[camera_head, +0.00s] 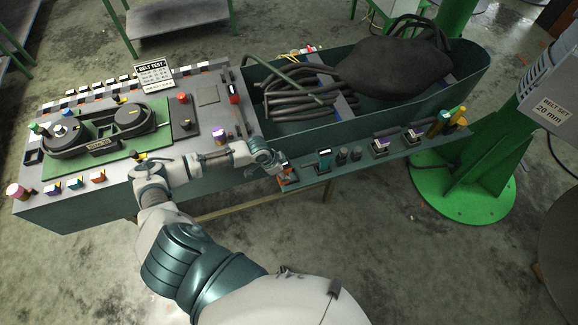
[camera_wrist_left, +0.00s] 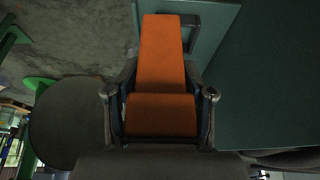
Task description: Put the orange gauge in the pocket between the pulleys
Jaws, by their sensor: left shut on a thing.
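The orange gauge (camera_head: 289,182) is at the left end of the narrow shelf beside the bench. My left gripper (camera_head: 279,171) is shut on it; I cannot tell whether the gauge still touches the shelf. In the left wrist view the orange gauge (camera_wrist_left: 162,55) stands between the two fingers of my left gripper (camera_wrist_left: 159,95). The left pulley (camera_head: 66,130) and right pulley (camera_head: 130,116) sit on a green plate with a black belt around them. My right gripper is out of view.
Knobs, including a red one (camera_head: 183,98), rise from the bench.

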